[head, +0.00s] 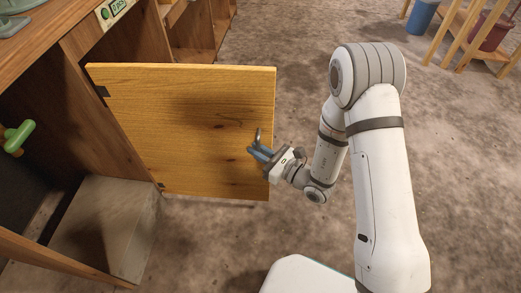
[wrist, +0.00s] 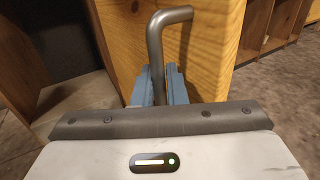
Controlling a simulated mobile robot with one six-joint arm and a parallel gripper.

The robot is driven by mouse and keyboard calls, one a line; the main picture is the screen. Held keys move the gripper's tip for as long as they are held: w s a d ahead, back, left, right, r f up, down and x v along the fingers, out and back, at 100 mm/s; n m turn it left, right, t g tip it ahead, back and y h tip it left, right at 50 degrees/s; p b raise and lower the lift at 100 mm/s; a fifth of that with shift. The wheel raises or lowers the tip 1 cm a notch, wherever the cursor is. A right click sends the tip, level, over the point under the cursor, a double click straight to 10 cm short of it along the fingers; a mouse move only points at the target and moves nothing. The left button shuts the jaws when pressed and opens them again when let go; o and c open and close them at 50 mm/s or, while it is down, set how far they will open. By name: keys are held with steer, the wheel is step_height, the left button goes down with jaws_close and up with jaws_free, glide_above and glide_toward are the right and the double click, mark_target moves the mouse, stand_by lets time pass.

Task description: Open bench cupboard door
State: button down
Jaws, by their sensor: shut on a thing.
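The bench cupboard door (head: 190,130) is a yellow-brown wooden panel. It stands wide open, swung out from the wooden bench on hinges at its left edge. A bent grey metal handle (head: 258,136) sits near its free right edge. The handle also shows large in the wrist view (wrist: 156,40). My gripper (head: 260,152) has its blue fingers (wrist: 160,85) closed around the handle's lower part. The fingers hide the handle's lower end.
The opened compartment at left holds a pale grey block (head: 105,220) and a green valve-like handle (head: 17,136). A blue bucket (head: 421,16) and a wooden rack (head: 470,35) stand at the back right.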

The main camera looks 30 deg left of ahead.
steer(key=shift+s, duration=0.5)
steer(key=c, duration=1.8)
jaws_free()
steer(key=shift+c, duration=0.2)
steer(key=shift+d, duration=0.1)
steer(key=s+d+p, duration=0.1)
steer(key=d+p, duration=0.1)
steer(key=d, duration=0.5)
steer(key=shift+d, duration=0.35)
